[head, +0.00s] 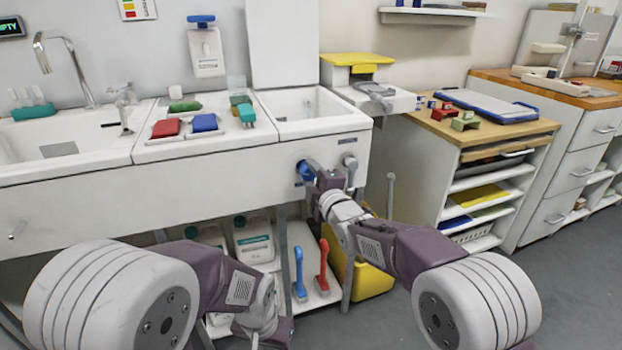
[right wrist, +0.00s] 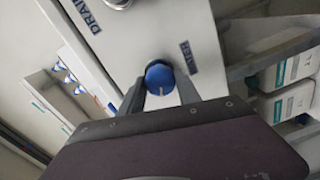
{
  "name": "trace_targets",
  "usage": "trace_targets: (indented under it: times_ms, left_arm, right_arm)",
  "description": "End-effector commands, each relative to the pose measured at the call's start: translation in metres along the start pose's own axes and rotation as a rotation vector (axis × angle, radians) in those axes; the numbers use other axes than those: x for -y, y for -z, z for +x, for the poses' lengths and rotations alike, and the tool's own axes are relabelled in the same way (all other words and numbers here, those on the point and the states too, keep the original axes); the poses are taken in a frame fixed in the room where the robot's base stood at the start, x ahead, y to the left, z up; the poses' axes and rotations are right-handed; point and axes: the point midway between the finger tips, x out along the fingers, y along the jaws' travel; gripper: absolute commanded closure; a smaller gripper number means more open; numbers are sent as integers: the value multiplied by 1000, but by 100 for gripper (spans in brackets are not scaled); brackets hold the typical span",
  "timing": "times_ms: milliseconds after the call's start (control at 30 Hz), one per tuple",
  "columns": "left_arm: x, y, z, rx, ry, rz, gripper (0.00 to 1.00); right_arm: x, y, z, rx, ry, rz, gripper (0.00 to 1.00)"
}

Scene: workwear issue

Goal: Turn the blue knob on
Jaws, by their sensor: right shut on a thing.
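The blue knob (head: 304,171) is on the front panel of the white sink unit, below the basin at the right. My right gripper (head: 318,170) is at the panel and shut on the knob. In the right wrist view the round blue knob (right wrist: 160,78) sits between the two grey fingers, with a short pale mark on its face.
A grey knob (head: 349,161) is just right of the blue one; in the right wrist view a DRAIN label (right wrist: 85,14) lies beside it. A yellow bin (head: 372,280) stands below. Red (head: 323,265) and blue (head: 299,272) handled tools stand under the sink.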

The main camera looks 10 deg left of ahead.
Motion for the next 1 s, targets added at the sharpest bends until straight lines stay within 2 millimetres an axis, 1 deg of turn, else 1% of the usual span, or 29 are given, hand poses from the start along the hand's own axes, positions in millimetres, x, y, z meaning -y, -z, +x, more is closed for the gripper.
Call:
trace_targets:
  times_ms: [300,700,733,767,800,1000]
  left_arm:
    - [0,0,3,0,0,0,100]
    - [0,0,3,0,0,0,100]
    - [0,0,3,0,0,0,100]
    - [0,0,3,0,0,0,100]
    - [0,0,3,0,0,0,100]
    - [0,0,3,0,0,0,100]
  right_arm:
    - [2,0,0,3,5,-61,100]
    - [2,0,0,3,6,-64,100]
    - [2,0,0,3,6,-64,52]
    - [2,0,0,3,5,-64,44]
    - [2,0,0,3,5,-64,39]
    - [1,0,0,3,3,-64,39]
